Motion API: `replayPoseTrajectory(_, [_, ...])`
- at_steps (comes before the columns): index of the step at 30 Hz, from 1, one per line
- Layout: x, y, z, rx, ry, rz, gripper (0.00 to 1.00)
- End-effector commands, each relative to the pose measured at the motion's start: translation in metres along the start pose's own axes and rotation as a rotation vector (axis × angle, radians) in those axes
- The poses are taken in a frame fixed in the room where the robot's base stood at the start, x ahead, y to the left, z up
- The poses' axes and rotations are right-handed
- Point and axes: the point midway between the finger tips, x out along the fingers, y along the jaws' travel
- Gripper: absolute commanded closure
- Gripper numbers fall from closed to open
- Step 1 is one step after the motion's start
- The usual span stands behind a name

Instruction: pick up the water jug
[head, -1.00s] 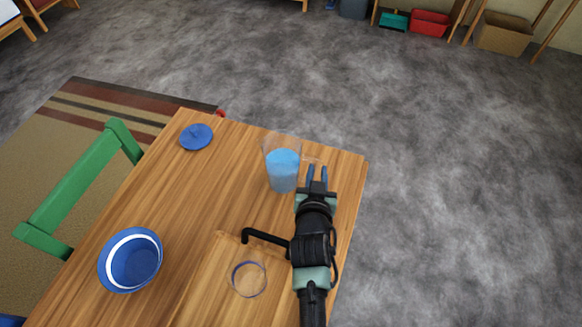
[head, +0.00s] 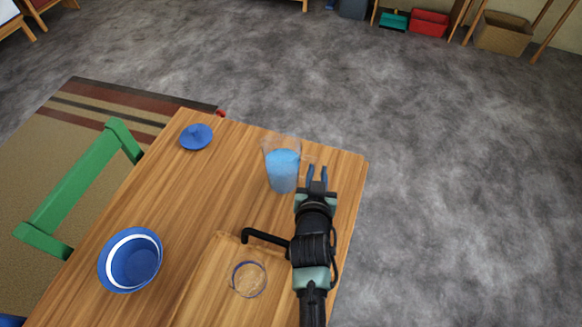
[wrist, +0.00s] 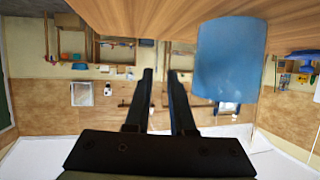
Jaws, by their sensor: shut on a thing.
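The water jug (head: 282,170) is a clear vessel with blue water in it, upright near the far right edge of the wooden table. In the wrist view, which looks upside down, its blue body (wrist: 228,60) is right of the fingers. My gripper (head: 317,174) is just right of the jug in the head view, at its clear handle. The two fingers (wrist: 163,75) are shut on the handle with a narrow gap between them. The handle is see-through and hard to make out between the fingers.
On the table (head: 205,200) are a blue lid-like disc (head: 196,137), a blue bowl with a white band (head: 130,262) and a clear round glass (head: 248,279) on a wooden board. A green chair (head: 75,190) stands left. Open floor lies to the right.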

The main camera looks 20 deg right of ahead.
Motion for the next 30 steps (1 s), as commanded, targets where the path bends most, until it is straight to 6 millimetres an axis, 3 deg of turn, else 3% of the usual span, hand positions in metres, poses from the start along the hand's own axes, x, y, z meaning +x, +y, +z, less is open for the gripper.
replayPoseTrajectory(14, [-0.002, -0.001, -0.007, 0.002, 0.006, -0.001, 1.00])
replayPoseTrajectory(30, [-0.020, -0.002, -0.051, 0.002, 0.009, -0.002, 1.00])
